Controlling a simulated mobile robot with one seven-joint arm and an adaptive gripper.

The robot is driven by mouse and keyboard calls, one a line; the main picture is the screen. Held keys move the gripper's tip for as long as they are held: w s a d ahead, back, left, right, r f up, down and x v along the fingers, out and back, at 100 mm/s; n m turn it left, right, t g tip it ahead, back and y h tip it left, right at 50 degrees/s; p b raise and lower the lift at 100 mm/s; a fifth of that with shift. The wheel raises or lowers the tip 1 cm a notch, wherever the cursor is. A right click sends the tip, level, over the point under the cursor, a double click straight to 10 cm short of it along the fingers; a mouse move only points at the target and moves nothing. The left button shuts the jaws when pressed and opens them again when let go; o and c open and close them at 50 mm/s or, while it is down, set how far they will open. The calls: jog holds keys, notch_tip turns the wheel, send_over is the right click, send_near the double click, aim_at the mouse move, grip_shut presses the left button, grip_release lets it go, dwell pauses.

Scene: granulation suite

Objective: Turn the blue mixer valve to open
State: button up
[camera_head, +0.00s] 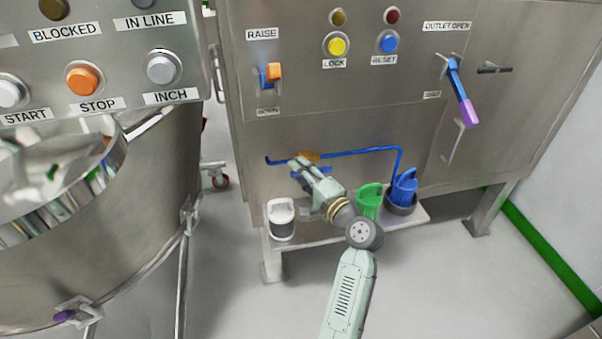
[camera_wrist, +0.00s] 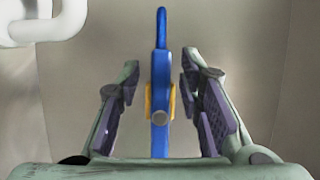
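A small valve with a brass-yellow body (camera_head: 309,156) and a blue handle (camera_head: 322,172) sits on a thin blue line (camera_head: 355,152) along the lower front of the steel cabinet. My gripper (camera_head: 300,166) is at this valve, partly covering it in the head view. In the wrist view the blue handle (camera_wrist: 160,130), with a grey round bolt and yellow body edges (camera_wrist: 172,102) behind it, lies between my two spread fingers (camera_wrist: 160,72). Gaps show on both sides, so the fingers are open and apart from it.
A blue lever with purple grip (camera_head: 461,92) hangs by the "OUTLET OPEN" label. Below the valve, a shelf (camera_head: 408,218) bears a white container (camera_head: 281,218), a green jug (camera_head: 369,198) and a blue jug (camera_head: 404,187). A steel vessel (camera_head: 150,200) stands at left.

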jog(key=v, duration=1.2)
